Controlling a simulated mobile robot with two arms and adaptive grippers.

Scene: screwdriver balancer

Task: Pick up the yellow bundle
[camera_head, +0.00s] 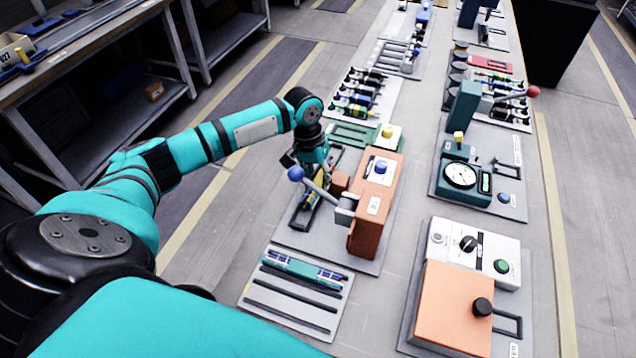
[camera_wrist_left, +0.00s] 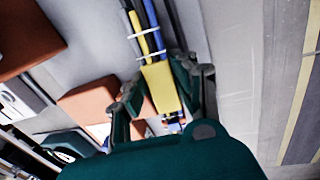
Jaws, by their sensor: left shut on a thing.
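The yellow bundle (camera_wrist_left: 162,88) shows in the left wrist view as a yellow block. Blue, yellow and dark strands with white ties run up from it. My left gripper (camera_wrist_left: 163,98) is shut on the block, one finger on each side. In the head view my left gripper (camera_head: 316,182) points down beside the orange-brown machine. A small part of the yellow bundle (camera_head: 312,201) shows below it, over a dark holder. The rest is hidden by the gripper and machine. I cannot tell whether the bundle touches the holder. My right gripper is not in view.
The orange-brown machine (camera_head: 371,222) with a blue-knobbed lever (camera_head: 296,173) stands close to my left gripper. A rack with a teal bundle (camera_head: 300,268) lies in front. A gauge station (camera_head: 462,174) and an orange box (camera_head: 452,310) stand to the right.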

